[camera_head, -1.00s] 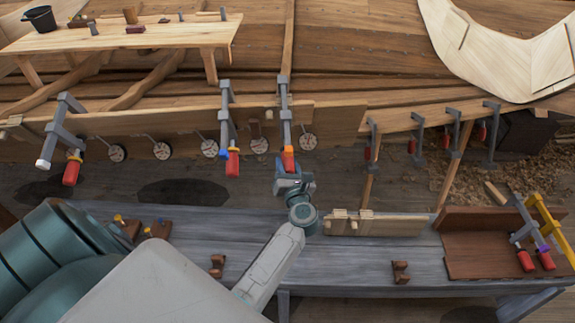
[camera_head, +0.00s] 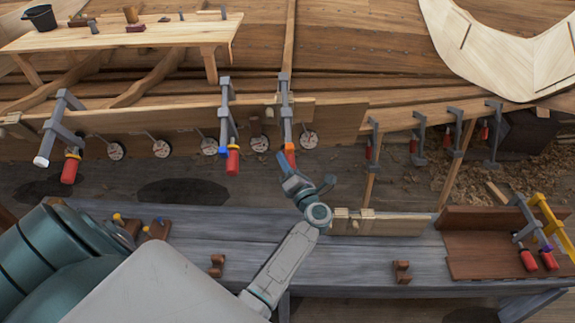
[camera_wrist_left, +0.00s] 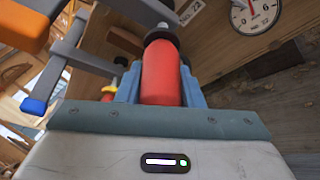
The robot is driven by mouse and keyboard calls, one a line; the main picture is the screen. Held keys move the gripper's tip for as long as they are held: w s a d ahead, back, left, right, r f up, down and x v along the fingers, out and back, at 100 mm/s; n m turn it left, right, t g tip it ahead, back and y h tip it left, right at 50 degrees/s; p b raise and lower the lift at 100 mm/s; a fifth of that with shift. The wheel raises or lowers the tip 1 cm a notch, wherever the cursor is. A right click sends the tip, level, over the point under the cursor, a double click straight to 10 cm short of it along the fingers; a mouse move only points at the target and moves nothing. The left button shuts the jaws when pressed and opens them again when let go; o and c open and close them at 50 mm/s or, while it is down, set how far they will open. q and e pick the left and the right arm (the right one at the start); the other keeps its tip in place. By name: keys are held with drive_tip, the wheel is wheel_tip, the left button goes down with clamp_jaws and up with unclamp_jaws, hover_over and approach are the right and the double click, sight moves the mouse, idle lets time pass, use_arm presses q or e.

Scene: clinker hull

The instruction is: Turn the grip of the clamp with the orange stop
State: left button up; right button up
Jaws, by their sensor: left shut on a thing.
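The clamp with the orange stop (camera_head: 290,147) hangs on the plank edge in the middle of the head view, its grey bar upright. Its red grip (camera_head: 291,160) shows just below the stop, partly hidden by my left gripper (camera_head: 288,164). In the left wrist view the red grip (camera_wrist_left: 161,72) stands between the blue-grey fingers of my left gripper (camera_wrist_left: 160,85), which is shut on it. The orange stop (camera_wrist_left: 22,22) shows at the upper left there. My right gripper is not in view.
A clamp with a blue stop (camera_head: 223,152) hangs just left; its blue stop (camera_wrist_left: 35,105) also shows in the wrist view. A round dial (camera_head: 309,140) sits close on the right. The grey bench (camera_head: 335,265) lies below, with a plank (camera_head: 395,227) on it.

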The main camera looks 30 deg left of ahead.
use_arm(q)
drive_tip(key=m+y+b, duration=0.1)
drive_tip(key=m+y, duration=0.1)
drive_tip(key=m, duration=0.1)
drive_tip(key=shift+g, duration=0.3)
drive_tip(key=shift+m+y+b, duration=0.6)
drive_tip(key=shift+m+b, duration=0.05)
drive_tip(key=shift+m, duration=0.65)
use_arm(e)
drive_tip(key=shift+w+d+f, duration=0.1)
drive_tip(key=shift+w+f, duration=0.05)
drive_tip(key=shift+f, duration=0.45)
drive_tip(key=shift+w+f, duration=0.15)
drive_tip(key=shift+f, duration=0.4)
use_arm(q)
drive_tip(key=o, duration=1)
drive_tip(key=shift+r, duration=0.1)
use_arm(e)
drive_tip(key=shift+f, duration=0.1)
